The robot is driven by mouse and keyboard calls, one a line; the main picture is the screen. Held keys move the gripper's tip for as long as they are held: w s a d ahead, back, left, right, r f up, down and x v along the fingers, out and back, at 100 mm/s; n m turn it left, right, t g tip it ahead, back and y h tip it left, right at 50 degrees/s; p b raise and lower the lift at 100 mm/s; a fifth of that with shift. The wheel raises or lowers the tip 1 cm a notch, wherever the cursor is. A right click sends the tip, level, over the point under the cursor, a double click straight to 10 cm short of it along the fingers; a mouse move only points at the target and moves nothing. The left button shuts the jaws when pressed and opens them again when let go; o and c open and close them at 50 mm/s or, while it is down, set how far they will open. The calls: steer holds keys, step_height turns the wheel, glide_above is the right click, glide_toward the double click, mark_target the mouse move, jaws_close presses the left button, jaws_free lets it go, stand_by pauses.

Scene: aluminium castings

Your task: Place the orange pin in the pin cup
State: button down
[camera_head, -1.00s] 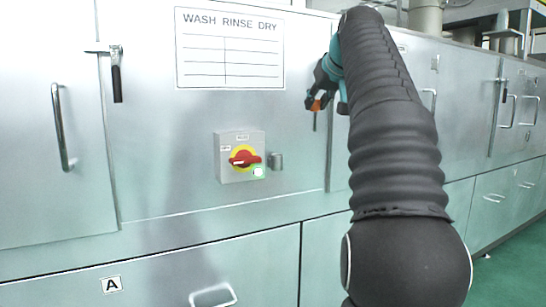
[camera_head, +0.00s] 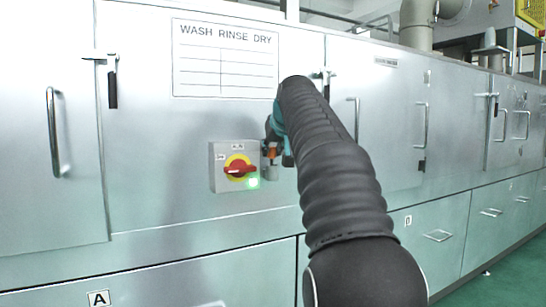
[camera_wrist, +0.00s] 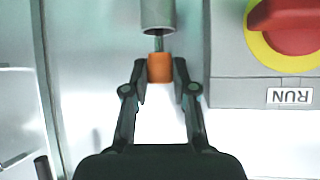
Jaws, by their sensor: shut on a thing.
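The orange pin (camera_wrist: 160,68) is between the two fingers of my gripper (camera_wrist: 160,76) in the wrist view, which looks upside down. Its thin grey shank points at the grey pin cup (camera_wrist: 157,13), and the shank's end meets the cup's rim. I cannot tell whether the tip is inside the mouth or just in front of it. In the head view, my gripper (camera_head: 274,146) holds the pin (camera_head: 272,153) upright just above the cup (camera_head: 271,173), right of the switch box. My arm partly hides the gripper there.
The grey switch box (camera_head: 215,178) with a red knob (camera_head: 240,169) on a yellow disc and a lit green light (camera_head: 253,183) stands close beside the cup. The steel cabinet front (camera_head: 160,150) lies behind. A door handle (camera_head: 54,130) is at left.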

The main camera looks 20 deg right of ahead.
steer(key=shift+f, duration=0.4)
steer(key=c, duration=1.2)
jaws_free()
steer(key=shift+r, duration=0.15)
steer(key=v, duration=1.2)
steer(key=shift+p, duration=0.4)
